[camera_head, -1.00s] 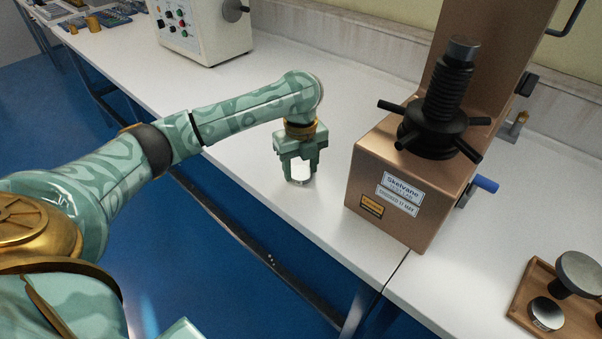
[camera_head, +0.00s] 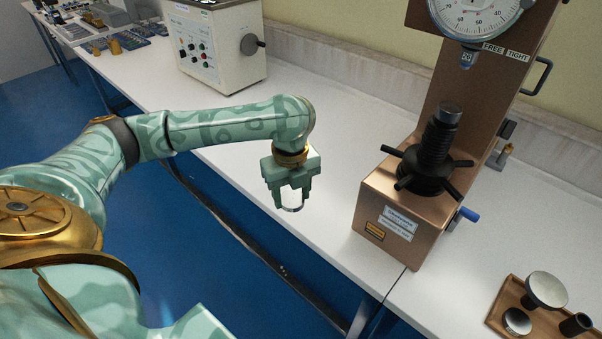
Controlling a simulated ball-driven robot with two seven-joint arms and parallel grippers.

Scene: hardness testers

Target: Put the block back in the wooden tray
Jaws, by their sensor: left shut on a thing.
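My left gripper (camera_head: 291,203) is shut on a small round silvery block (camera_head: 292,208), of which only the lower rim shows clearly below the fingertips. They are over the white bench, left of the copper-coloured tester; the height above the bench is hard to tell. The wooden tray (camera_head: 509,286) lies on the bench at the lower right, well away from the gripper. It holds a wide-topped metal anvil (camera_head: 546,288), a low round metal piece (camera_head: 517,321) and a dark cylinder (camera_head: 575,324). My right gripper is not in view.
The copper-coloured hardness tester (camera_head: 375,208), with a black spoked handwheel (camera_head: 428,168) and a dial (camera_head: 478,12), stands between my left gripper and the tray. A cream control box (camera_head: 215,50) stands at the back left.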

